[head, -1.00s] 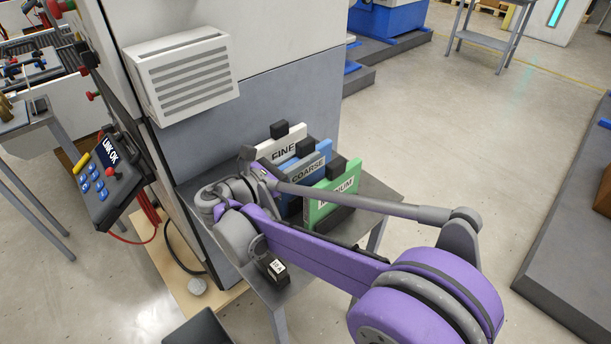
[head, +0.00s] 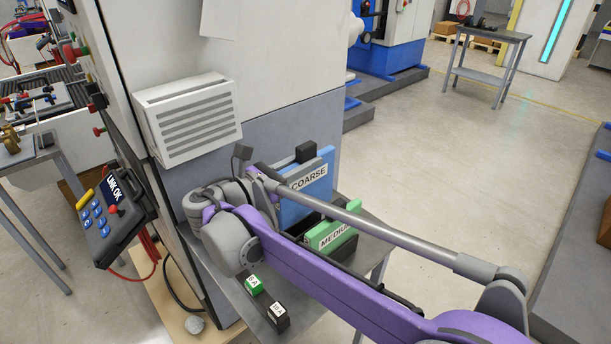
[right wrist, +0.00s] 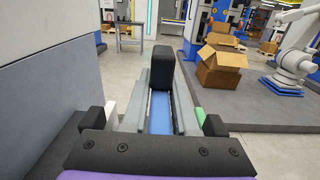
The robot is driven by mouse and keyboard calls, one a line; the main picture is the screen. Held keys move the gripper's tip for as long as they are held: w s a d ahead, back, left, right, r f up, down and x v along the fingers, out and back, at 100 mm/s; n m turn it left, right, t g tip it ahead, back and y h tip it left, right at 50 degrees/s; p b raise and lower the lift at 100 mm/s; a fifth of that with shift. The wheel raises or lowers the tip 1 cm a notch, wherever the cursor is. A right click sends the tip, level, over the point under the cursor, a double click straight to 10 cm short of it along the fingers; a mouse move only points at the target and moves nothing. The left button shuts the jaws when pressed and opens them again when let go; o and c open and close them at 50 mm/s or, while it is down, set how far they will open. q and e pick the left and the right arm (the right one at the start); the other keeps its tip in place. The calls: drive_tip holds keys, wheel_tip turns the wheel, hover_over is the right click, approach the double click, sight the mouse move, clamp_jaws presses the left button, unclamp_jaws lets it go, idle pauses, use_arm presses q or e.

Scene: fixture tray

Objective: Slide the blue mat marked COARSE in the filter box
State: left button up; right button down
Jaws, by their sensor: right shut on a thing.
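The blue mat (head: 308,178) marked COARSE stands upright in the head view, raised above the green mat (head: 342,232) marked MEDIUM, with a black tab (head: 305,152) on its top edge. In the right wrist view my right gripper (right wrist: 160,112) is shut on the blue mat (right wrist: 160,108), whose black tab (right wrist: 162,66) rises between the fingers. The filter box (head: 188,118), white with slots, is on the machine wall to the left. My left gripper is not in view.
The green mat sits in a dark holder on the grey side table (head: 365,250). A green block (head: 254,285) and a black block (head: 277,317) lie at its front. A control panel (head: 110,200) juts out at left.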

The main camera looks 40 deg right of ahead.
sight(305, 145)
drive_tip(key=shift+r+p, duration=2.35)
drive_tip(key=shift+r, duration=1.4)
